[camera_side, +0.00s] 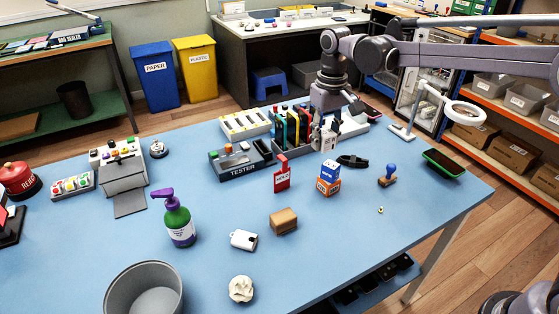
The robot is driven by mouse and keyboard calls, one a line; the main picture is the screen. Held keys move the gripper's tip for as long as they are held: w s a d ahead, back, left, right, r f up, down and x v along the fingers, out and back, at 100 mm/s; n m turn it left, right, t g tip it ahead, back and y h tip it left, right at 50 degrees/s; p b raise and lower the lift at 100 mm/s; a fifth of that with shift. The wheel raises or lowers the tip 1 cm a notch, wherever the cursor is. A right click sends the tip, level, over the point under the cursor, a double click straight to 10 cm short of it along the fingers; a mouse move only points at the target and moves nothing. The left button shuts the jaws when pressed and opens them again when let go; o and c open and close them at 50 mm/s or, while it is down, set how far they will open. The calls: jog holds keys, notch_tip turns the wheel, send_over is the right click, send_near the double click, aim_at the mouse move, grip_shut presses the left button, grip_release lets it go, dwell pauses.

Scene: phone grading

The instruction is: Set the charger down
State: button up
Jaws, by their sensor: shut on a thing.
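My gripper (326,116) is over the back right of the blue table, pointing down. It is shut on a small pale block, which looks like the charger (324,139). The charger is close to the tabletop, beside the right end of a rack of coloured upright pieces (290,127). The frame does not show clearly whether its underside touches the table. The fingertips partly cover its top.
A grey tester box (238,168) stands left of the charger. Blue and orange boxes (328,180), a black strap-like item (352,161) and a red hold sign (282,175) stand in front.

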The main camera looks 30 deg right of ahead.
jog(key=w+a, duration=0.5)
jog(key=a, duration=0.2)
send_over(259, 196)
notch_tip(259, 196, down, 6)
notch_tip(259, 196, down, 12)
jog(key=shift+r, duration=0.25)
jog(key=shift+f, duration=0.1)
jog(key=o, duration=0.9)
